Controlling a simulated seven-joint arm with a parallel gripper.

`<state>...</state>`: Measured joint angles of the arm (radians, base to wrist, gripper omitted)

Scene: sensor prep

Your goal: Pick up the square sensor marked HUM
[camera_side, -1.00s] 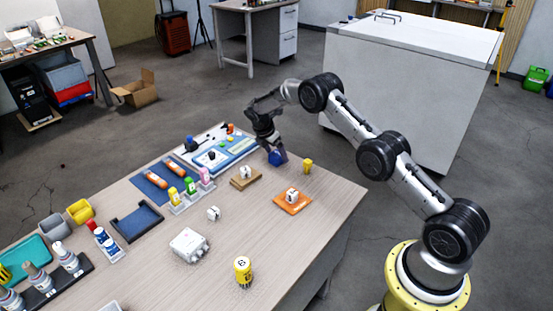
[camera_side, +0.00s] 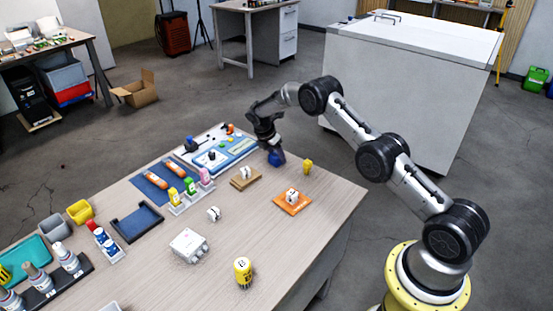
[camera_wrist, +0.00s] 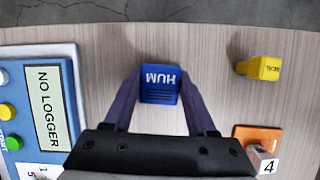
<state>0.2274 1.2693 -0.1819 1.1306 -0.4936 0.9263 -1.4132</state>
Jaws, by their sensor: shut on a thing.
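The blue square sensor marked HUM (camera_wrist: 160,84) is at the middle of the wrist view, its label upside down there. My gripper (camera_wrist: 160,92) has one finger on each side of it and is shut on it. In the side view my gripper (camera_side: 274,150) points down at the far end of the table, with the blue sensor (camera_side: 276,159) at its fingertips. I cannot tell whether the sensor still touches the table.
A yellow piece (camera_wrist: 260,67) stands to the right of the sensor. An orange pad (camera_side: 292,203) with a white block and a wooden pad (camera_side: 246,179) lie nearby. The blue and white panel reading NO LOGGER (camera_wrist: 47,100) is at left. The table's far edge is close.

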